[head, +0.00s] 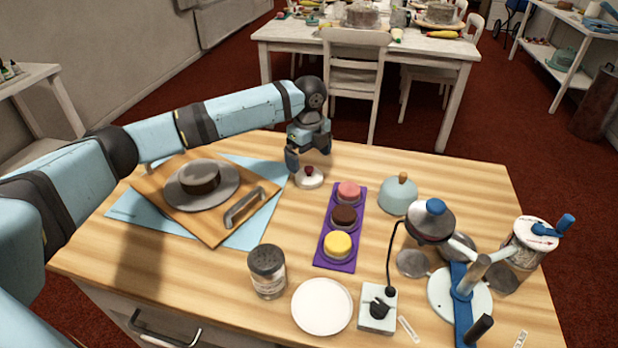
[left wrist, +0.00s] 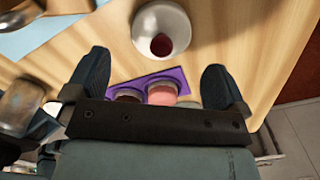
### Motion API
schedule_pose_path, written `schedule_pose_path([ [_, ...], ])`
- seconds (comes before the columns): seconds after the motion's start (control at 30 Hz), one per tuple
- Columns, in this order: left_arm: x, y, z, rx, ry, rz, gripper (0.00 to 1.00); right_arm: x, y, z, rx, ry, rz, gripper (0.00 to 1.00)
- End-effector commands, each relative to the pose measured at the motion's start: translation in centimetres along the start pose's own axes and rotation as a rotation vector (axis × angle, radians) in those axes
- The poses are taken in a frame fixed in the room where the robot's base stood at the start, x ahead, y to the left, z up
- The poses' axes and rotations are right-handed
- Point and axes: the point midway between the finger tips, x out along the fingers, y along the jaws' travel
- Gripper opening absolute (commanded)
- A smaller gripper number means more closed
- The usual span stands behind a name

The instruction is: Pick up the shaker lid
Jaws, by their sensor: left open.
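A small round white lid with a dark red knob (head: 309,181) lies on the wooden table, and it also shows in the left wrist view (left wrist: 162,30). I take it for the shaker lid. My left gripper (head: 307,158) is open, pointing down close above and behind the lid. In the left wrist view the spread fingers (left wrist: 155,82) have nothing between them, and the lid lies beyond their tips. I cannot tell if a finger touches it. My right gripper is not in view.
A purple tray (head: 324,262) with three small cakes lies right of the lid. A blue dome (head: 398,195), a white plate (head: 322,306) and turntable stands (head: 460,292) fill the right and front.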

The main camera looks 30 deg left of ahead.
Motion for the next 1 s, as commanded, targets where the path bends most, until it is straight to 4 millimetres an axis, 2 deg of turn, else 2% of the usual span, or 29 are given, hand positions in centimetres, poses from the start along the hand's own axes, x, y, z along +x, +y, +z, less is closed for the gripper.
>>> schedule_pose_path([
  [0.27,2.0,0.0,0.0,0.000,0.000,0.000,1.00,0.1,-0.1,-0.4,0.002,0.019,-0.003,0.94],
  [0.5,5.5,0.0,-0.1,0.000,0.000,0.001,1.00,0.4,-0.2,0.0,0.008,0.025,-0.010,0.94],
  [0.77,5.9,-0.1,-0.1,0.000,0.000,-0.001,1.00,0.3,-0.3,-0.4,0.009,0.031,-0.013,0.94],
  [0.97,5.9,-0.1,-0.1,0.000,0.000,-0.001,0.57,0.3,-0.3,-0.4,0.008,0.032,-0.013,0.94],
  [1.0,5.9,0.0,-0.1,0.000,0.000,-0.001,0.57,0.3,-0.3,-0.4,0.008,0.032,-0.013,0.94],
])
